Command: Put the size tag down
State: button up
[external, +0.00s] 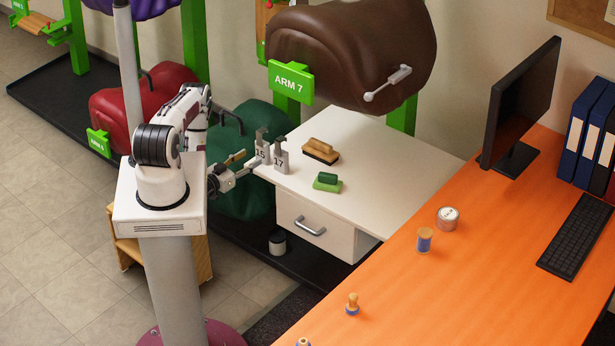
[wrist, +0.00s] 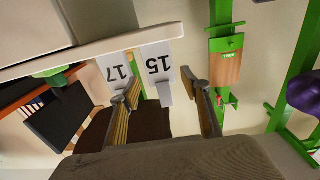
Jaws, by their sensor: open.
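The grey size tag marked 15 (external: 262,154) stands upright on the white cabinet top (external: 375,150), near its left corner. A like tag marked 17 (external: 281,162) stands close beside it on the right. My gripper (external: 240,165) is open just left of tag 15, with nothing held. In the wrist view the picture is upside down; tag 15 (wrist: 158,62) shows between the spread fingers (wrist: 161,84), and tag 17 (wrist: 117,70) shows beyond the left finger. I cannot tell whether a finger touches tag 15.
A brown saddle (external: 350,55) on the stand marked ARM 7 overhangs the back. An orange desk (external: 470,270) is at right. The cabinet's right half is clear.

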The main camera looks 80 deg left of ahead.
aim_at(262, 130)
jog(key=shift+x, duration=1.25)
jog(key=shift+a, duration=0.1)
jog(key=shift+r+x, duration=0.2)
jog(key=shift+x, duration=2.4)
jog(key=c, duration=1.1)
jog(key=shift+r, duration=0.2)
jog(key=shift+r, duration=4.85)
